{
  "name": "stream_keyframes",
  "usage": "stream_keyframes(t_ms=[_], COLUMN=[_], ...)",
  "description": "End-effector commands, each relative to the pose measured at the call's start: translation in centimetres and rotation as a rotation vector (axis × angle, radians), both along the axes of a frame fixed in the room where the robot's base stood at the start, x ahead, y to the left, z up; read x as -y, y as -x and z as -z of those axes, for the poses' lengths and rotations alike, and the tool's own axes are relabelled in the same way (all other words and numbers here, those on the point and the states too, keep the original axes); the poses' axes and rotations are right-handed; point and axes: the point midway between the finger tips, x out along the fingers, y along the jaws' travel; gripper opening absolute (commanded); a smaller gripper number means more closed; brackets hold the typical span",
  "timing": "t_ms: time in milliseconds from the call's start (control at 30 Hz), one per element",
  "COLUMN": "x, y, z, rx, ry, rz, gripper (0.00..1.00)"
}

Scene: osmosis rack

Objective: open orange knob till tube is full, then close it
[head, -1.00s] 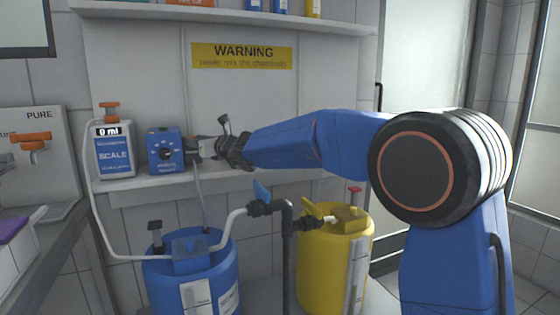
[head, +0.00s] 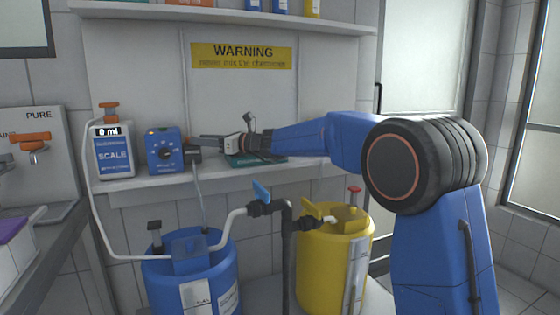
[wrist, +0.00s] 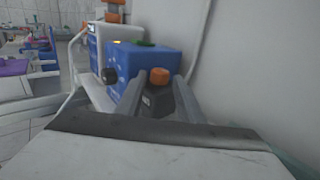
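An orange knob (wrist: 159,76) sits on a dark valve block (wrist: 157,100), seen in the wrist view. My gripper (head: 200,141) is open, pointing left at the block. In the wrist view its fingers (wrist: 159,84) lie apart on either side of the knob; contact cannot be told. A thin tube (head: 201,195) runs from the block down to the blue barrel (head: 222,265). The white-and-blue scale bottle (head: 114,158) reads 0 ml.
Another orange valve (head: 108,105) tops the scale bottle. Orange taps (head: 30,138) are on the PURE dispenser at left. A teal flat item (head: 240,161) lies on the shelf beneath my gripper. Below stand black piping (head: 287,235) and a yellow barrel (head: 318,268).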

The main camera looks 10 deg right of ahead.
Motion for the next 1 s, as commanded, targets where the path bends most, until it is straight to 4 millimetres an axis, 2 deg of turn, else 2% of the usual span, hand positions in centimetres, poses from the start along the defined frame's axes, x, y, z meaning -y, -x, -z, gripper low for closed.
stream_keyframes(t_ms=[1000], x=[14.5], y=[6.8], z=[0.1], rx=[0.01], ry=[0.014], rz=[-0.004], gripper=[0.34])
